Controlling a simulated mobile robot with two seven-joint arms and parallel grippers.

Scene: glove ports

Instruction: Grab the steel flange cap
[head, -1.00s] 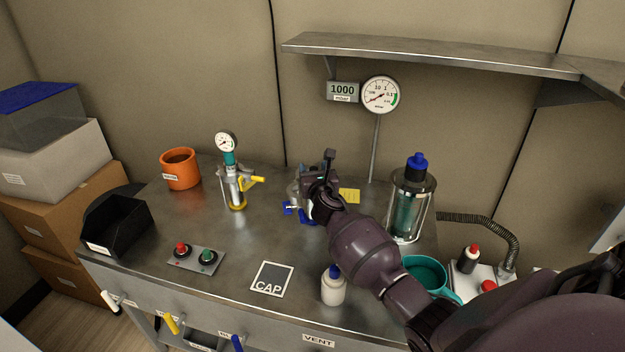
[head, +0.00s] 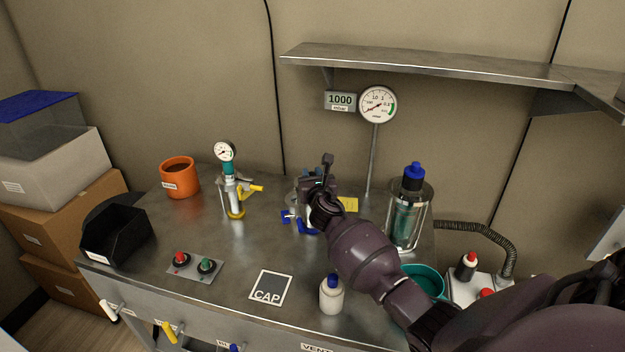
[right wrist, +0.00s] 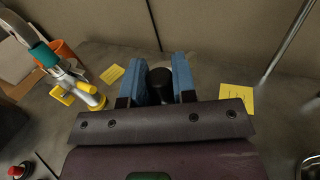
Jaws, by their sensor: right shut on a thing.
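My right gripper (head: 312,192) is over a round steel part (head: 293,197) near the back middle of the bench, which I take to be the flange cap. The gripper and arm hide most of it. Blue clamps (head: 306,227) show at its front and left. In the right wrist view, the blue fingers of my right gripper (right wrist: 163,82) are shut on a black knob (right wrist: 160,84), apparently the cap's handle. The gripper body hides the steel below the knob. I cannot tell whether the cap is lifted or seated. My left gripper is out of view.
A hand pump with a gauge (head: 232,192) and an orange pot (head: 179,180) stand left. A glass vessel with a blue top (head: 409,215) stands close right of my arm. A white bottle (head: 331,297) is in front. The "CAP" square (head: 270,285) is bare.

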